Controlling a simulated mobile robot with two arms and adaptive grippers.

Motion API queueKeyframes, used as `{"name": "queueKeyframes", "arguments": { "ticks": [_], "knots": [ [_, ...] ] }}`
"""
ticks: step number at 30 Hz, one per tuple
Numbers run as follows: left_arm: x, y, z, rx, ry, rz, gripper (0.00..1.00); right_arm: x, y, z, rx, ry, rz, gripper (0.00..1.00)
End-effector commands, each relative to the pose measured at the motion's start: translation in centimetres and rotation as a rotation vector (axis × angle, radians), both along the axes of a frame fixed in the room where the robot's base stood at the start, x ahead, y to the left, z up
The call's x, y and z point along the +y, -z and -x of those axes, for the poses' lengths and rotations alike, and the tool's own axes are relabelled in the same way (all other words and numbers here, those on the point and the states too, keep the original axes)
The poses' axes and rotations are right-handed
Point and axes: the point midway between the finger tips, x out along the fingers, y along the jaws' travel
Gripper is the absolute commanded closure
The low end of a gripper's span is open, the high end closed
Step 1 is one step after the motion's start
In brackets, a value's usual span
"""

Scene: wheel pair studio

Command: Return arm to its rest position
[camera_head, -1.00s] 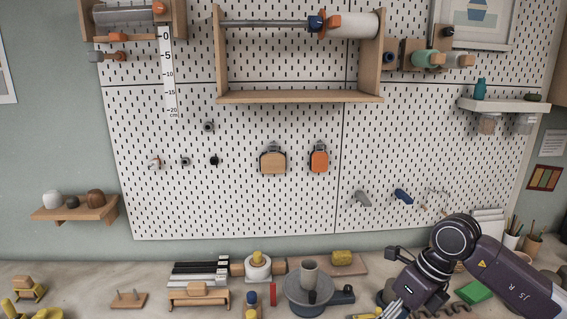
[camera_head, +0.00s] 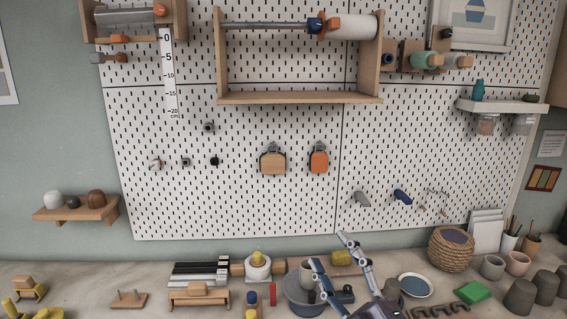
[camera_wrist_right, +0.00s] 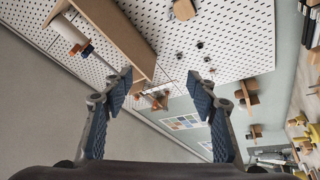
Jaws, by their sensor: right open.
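My right gripper (camera_head: 330,250) rises from the bottom edge of the head view, right of centre, with its two fingers spread and pointing up. It is in front of the bench and partly covers the round grey-blue wheel base (camera_head: 300,291). In the right wrist view the gripper (camera_wrist_right: 158,80) is open, with nothing between its blue-padded fingers. That view is tilted and looks at the pegboard and wall. My left gripper is not in view.
The pegboard (camera_head: 270,205) carries a wooden shelf frame (camera_head: 300,97) with a white roll. On the bench right of the gripper are a woven basket (camera_head: 451,252), a bowl (camera_head: 415,286), a green block (camera_head: 473,292) and several pots. Wooden holders and a red block (camera_head: 273,294) stand to the left.

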Motion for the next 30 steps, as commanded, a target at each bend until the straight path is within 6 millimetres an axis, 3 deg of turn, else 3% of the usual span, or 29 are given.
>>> {"name": "queueKeyframes", "arguments": {
  "ticks": [3,5,9,13,18,26,30],
  "knots": [
    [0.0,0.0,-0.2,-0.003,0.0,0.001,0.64,-5.0,6.5,0.3,0.276,0.168,-0.177,0.47],
    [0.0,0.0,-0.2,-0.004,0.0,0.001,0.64,-7.2,10.4,1.3,0.425,0.25,-0.252,0.47],
    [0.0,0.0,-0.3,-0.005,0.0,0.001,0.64,-10.6,19.4,6.1,0.765,0.412,-0.385,0.47],
    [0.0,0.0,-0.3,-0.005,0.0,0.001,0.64,-11.9,26.2,12.2,1.052,0.524,-0.466,0.47],
    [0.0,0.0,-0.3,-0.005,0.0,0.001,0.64,-11.9,31.3,19.8,1.336,0.613,-0.519,0.47],
    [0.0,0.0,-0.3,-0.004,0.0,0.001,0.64,-10.8,34.7,29.9,1.667,0.691,-0.549,0.47],
    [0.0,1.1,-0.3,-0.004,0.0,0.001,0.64,-10.7,39.6,28.7,1.675,0.695,-0.539,0.47]
  ]
}}
